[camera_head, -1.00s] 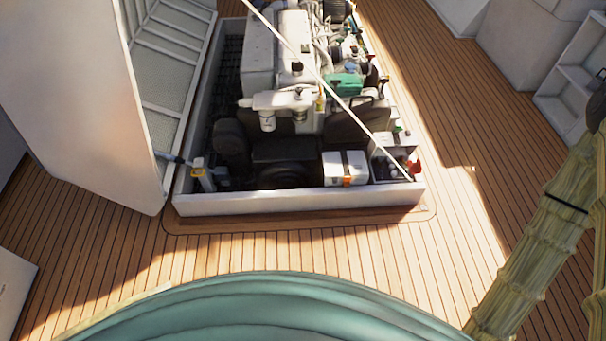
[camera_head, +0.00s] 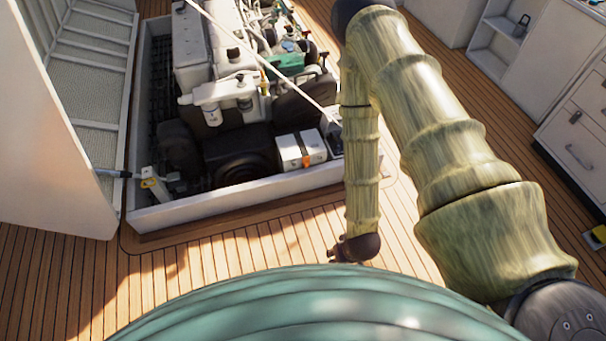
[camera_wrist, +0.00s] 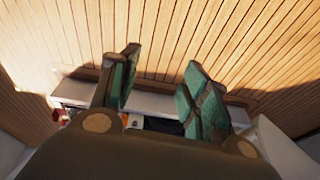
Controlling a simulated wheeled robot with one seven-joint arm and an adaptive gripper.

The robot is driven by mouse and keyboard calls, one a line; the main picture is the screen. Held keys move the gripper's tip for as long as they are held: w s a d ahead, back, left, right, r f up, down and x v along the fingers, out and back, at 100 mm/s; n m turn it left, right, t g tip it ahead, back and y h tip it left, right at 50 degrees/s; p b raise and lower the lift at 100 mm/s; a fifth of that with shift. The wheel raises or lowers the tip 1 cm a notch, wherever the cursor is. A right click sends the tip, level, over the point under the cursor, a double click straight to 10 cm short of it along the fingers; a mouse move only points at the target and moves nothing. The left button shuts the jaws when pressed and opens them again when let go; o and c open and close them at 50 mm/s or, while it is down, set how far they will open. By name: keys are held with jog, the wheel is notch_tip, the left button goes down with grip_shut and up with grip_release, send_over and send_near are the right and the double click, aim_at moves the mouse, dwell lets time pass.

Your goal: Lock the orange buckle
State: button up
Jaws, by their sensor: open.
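The orange buckle (camera_head: 306,160) is small, on the front of a white box (camera_head: 290,151) with a dark strap, in the near right corner of the engine hatch. Whether it is latched is too small to tell. My gripper (camera_head: 336,255) hangs over the deck, in front of the hatch's near wall and apart from the buckle. In the wrist view, my gripper's two green-padded fingers (camera_wrist: 160,64) are spread apart with nothing between them. A small orange patch (camera_wrist: 134,121), perhaps the buckle, shows low behind the gripper.
The hatch's white near wall (camera_head: 235,198) stands between my gripper and the box. A raised white hatch lid (camera_head: 60,120) is at left. A pale rod (camera_head: 255,50) slants across the engine. Cabinets (camera_head: 570,130) stand at right. The deck before the hatch is clear.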

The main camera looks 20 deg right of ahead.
jog(key=w+f+t+b, duration=0.4)
jog(key=w+f+b, duration=0.4)
jog(key=w, duration=0.4)
jog(key=w+f+t+b, duration=0.3)
jog(key=w+f+b, duration=0.4)
jog(key=w+f, duration=0.45)
jog(key=t+b, duration=0.8)
jog(key=b, duration=0.8)
send_near(307, 165)
jog(key=shift+n, duration=0.3)
jog(key=w+b, duration=0.4)
jog(key=w, duration=0.3)
jog(key=shift+w+a, duration=0.1)
jog(key=shift+w, duration=0.4)
jog(key=shift+c, duration=0.4)
jog(key=c, duration=0.9)
jog(key=shift+w+f+t+b, duration=0.2)
jog(key=shift+f+t+b, duration=0.1)
jog(key=shift+t+b, duration=0.4)
jog(key=shift+c, duration=0.2)
jog(key=shift+w+t, duration=0.15)
jog(key=shift+t, duration=0.35)
